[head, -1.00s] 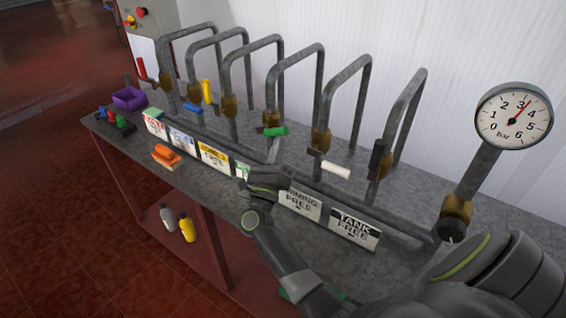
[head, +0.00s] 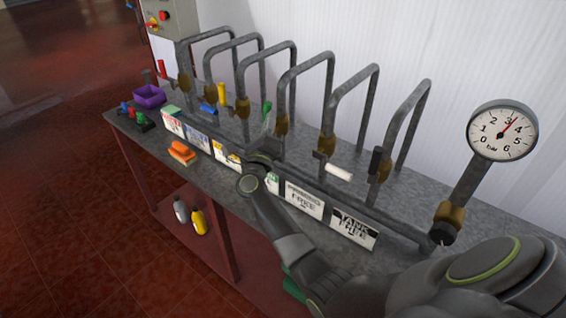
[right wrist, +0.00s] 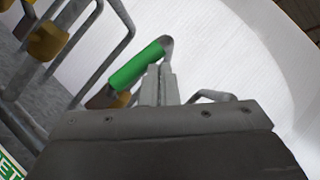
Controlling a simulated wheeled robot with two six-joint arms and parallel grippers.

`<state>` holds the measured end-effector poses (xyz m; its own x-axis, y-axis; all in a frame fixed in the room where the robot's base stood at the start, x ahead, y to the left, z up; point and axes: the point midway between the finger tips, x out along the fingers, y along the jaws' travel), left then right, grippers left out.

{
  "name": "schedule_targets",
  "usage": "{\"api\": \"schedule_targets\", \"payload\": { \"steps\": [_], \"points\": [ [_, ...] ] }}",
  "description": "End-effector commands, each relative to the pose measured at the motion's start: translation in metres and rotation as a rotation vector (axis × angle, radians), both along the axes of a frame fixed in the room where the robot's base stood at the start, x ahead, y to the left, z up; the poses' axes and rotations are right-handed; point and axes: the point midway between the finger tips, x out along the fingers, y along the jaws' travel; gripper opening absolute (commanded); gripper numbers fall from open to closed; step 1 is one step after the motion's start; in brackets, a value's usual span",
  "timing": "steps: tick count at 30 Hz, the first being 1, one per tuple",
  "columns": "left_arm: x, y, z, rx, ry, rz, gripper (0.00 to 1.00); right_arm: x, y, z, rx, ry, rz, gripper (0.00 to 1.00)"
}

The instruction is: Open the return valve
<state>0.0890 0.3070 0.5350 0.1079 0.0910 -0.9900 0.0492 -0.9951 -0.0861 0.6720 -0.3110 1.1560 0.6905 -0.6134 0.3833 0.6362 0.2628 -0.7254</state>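The green valve handle (head: 267,112) stands nearly upright beside its bent pipe, above a brass valve body (head: 281,124). In the right wrist view the green handle (right wrist: 137,65) slants just left of my fingertips. A green-edged placard (head: 272,182), partly hidden by my arm, stands below this valve; the wrist view shows the letters "ET" on it. My right gripper (head: 268,138) is just below the handle. Its fingers (right wrist: 159,84) are together with nothing seen between them; whether they touch the handle I cannot tell. My left gripper is not in view.
Other valves have red (head: 161,69), blue (head: 208,109), yellow (head: 221,93), white (head: 338,173) and black (head: 376,160) handles. A pressure gauge (head: 502,131) stands at right.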

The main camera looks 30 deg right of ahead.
Motion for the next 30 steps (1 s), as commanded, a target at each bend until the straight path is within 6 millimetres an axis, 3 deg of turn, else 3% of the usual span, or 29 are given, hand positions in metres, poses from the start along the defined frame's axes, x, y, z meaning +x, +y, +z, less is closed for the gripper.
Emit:
{"api": "schedule_targets", "payload": {
  "steps": [12,30],
  "points": [
    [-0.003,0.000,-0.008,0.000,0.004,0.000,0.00,0.015,0.006,0.008,0.000,-0.003,-0.001,0.00],
    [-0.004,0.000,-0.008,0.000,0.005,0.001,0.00,0.017,0.007,0.009,0.000,-0.002,0.001,0.00]
  ]
}}
